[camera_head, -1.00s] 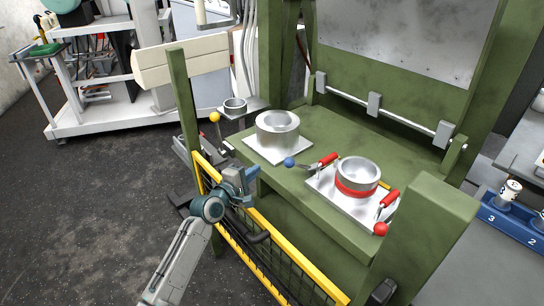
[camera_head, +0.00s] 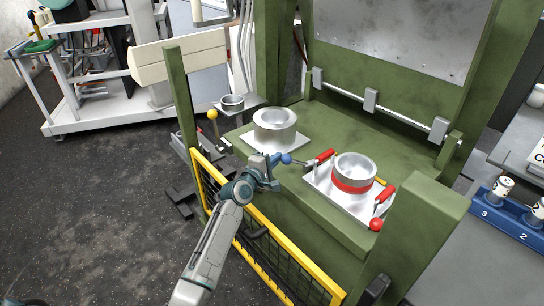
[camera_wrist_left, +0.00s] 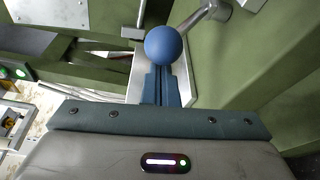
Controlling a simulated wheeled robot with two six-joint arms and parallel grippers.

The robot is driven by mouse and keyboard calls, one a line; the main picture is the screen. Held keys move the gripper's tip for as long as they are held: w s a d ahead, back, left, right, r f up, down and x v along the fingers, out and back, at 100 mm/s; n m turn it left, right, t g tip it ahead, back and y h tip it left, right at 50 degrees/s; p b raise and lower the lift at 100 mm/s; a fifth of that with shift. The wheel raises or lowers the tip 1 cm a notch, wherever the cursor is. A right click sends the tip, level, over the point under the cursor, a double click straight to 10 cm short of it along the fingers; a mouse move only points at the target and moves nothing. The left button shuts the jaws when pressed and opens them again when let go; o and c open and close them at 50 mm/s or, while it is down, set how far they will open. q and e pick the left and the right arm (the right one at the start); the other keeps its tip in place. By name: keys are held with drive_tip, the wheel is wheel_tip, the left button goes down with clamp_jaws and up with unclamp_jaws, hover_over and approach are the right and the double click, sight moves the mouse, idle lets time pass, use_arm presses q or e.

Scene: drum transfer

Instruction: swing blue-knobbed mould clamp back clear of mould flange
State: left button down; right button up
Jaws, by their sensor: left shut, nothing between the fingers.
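The blue knob (camera_head: 286,158) of the mould clamp is at the front left of the mould plate, on a metal arm near a red clamp handle (camera_head: 324,156). The mould (camera_head: 354,170), a metal ring with a red band, sits on its plate (camera_head: 326,197). My left gripper (camera_head: 275,160) is shut and empty, its tips right at the blue knob. In the left wrist view the blue knob (camera_wrist_left: 164,46) lies just beyond the closed fingertips (camera_wrist_left: 161,82); whether they touch it I cannot tell. My right gripper is not in view.
A red-knobbed clamp (camera_head: 376,224) stands at the plate's front right. A second metal ring (camera_head: 274,128) is on a plate at the left of the green press bed (camera_head: 255,185). A yellow guard rail (camera_head: 262,238) runs along the front. A yellow-knobbed lever (camera_head: 212,114) stands at left.

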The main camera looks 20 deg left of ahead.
use_arm(q)
drive_tip(key=shift+s, duration=0.1)
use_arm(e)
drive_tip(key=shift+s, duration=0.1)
use_arm(q)
drive_tip(key=shift+s+d+r+p, duration=0.1)
drive_tip(key=shift+s+d+p, duration=0.15)
drive_tip(key=shift+p, duration=0.15)
drive_tip(key=shift+s+d+f+p, duration=0.2)
drive_tip(key=shift+s+d+p, duration=0.5)
drive_tip(key=shift+s+p, duration=0.1)
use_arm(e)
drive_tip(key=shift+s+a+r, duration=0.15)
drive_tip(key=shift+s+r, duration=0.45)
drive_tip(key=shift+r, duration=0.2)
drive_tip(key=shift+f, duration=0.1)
